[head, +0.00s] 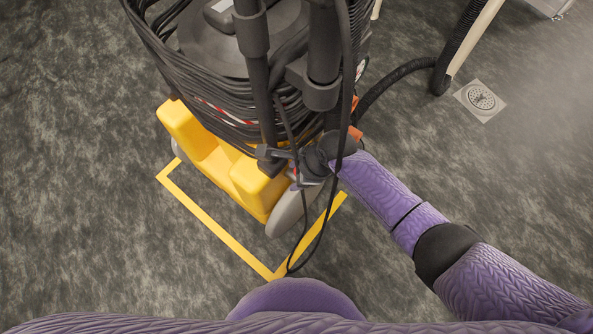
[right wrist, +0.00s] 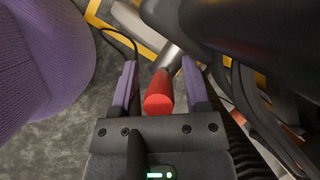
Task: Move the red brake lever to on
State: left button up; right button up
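The red brake lever (right wrist: 159,96) shows in the right wrist view as a short red cylinder, end towards the camera, on a grey metal shaft. It lies between the two fingers of my right gripper (right wrist: 159,66), with a gap on each side. That gripper is open around it, not closed on it. In the head view, my right gripper (head: 278,158) is low at the near side of the yellow-based machine (head: 195,137). I cannot make out the red lever there; the gripper and cables cover that spot. My left gripper is out of view.
Black coiled hose and cables (head: 190,80) wrap the machine, and a loose cable hangs past my right wrist. A grey wheel (head: 285,215) is close below. Yellow tape (head: 225,235) marks the floor. A floor drain (head: 481,98) is at right. Floor at left is clear.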

grip_shut()
dwell(1.2)
